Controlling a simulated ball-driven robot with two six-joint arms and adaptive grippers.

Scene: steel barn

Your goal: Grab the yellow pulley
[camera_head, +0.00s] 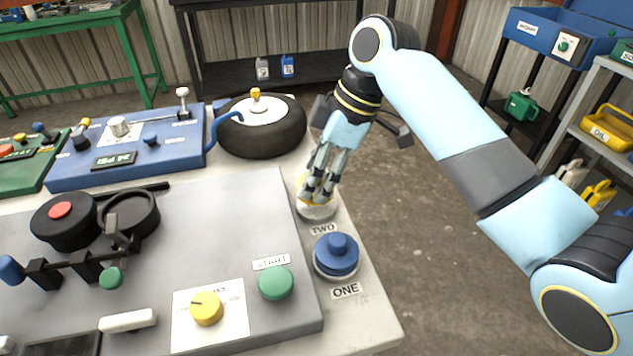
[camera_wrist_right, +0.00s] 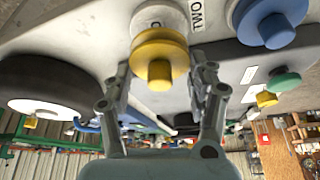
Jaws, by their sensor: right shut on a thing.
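The yellow pulley (camera_wrist_right: 160,58) is between the fingers of my right gripper (camera_wrist_right: 167,82) in the right wrist view, with its hub pointing toward the palm. In the head view, the right gripper (camera_head: 319,192) comes down from above and is shut on the pulley. It hides most of the pulley; only a yellow edge (camera_head: 302,184) shows. The pulley is over the round pale stand (camera_head: 318,212) marked TWO. I cannot tell whether it still touches the stand. My left gripper is not in view.
A blue pulley (camera_head: 336,254) sits on the stand marked ONE, close in front. The grey machine panel (camera_head: 240,215) with a green START button (camera_head: 275,283) lies to the left.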

